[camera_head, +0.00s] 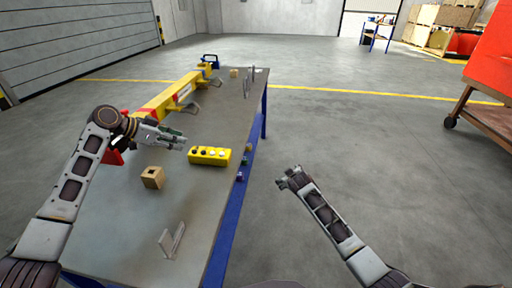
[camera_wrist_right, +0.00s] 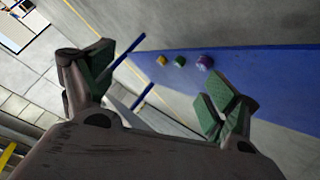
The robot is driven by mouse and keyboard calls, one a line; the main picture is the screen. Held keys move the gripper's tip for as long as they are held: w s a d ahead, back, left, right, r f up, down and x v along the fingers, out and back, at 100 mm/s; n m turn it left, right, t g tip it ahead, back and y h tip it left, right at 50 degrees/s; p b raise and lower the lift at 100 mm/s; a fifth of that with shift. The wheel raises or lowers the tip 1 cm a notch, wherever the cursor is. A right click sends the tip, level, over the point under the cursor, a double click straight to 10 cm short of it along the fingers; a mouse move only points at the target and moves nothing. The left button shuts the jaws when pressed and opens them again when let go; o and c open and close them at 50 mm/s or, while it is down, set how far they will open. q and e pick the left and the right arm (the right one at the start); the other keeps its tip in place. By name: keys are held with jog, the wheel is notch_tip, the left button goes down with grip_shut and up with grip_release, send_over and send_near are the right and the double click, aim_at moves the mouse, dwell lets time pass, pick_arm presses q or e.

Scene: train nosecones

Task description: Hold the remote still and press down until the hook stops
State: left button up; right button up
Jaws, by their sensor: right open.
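The yellow remote (camera_head: 209,156) lies on the grey table with dark and pale round buttons on top. My left gripper (camera_head: 184,140) is just to the left of the remote, its fingertips pointing at it and apparently apart from it. Its finger gap is too small to judge. My right gripper (camera_head: 284,180) is away from the table, over the floor at right. It also shows in the right wrist view (camera_wrist_right: 164,85), open and empty, with green pads wide apart. A yellow beam (camera_head: 169,97) with red parts stands along the table's left side. I cannot make out a hook clearly.
On the table (camera_head: 135,225) are a wooden block (camera_head: 152,177) with a dark hole and a clear upright bracket (camera_head: 172,240). Coloured knobs sit on the blue table side (camera_wrist_right: 270,85). A red cart (camera_head: 488,75) stands far right. Floor between is clear.

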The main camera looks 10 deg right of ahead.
jog(key=w+d+r+n+t+y, duration=0.1)
jog(key=w+r+n+t, duration=0.3)
jog(key=r, duration=0.8)
jog(key=w+r+n+t+y, duration=0.1)
jog(key=w+r+n+t, duration=0.3)
jog(key=r, duration=0.9)
jog(key=w+d+r+n+t+y, duration=0.1)
jog(key=w+r+n+t, duration=0.3)
jog(key=r, duration=0.8)
jog(key=s+a+f+n+g+y, duration=0.2)
jog(key=a+n+g+y, duration=0.3)
jog(key=n, duration=0.5)
jog(key=s+a+f+n+g+y, duration=0.2)
jog(key=a+n+y, duration=0.4)
jog(key=a+n, duration=0.25)
jog(key=s+a+f+n+g, duration=0.5)
jog(key=s+f+n+g, duration=0.5)
jog(key=n, duration=0.5)
jog(key=shift+f+y, duration=0.3)
jog(key=shift+f, duration=0.4)
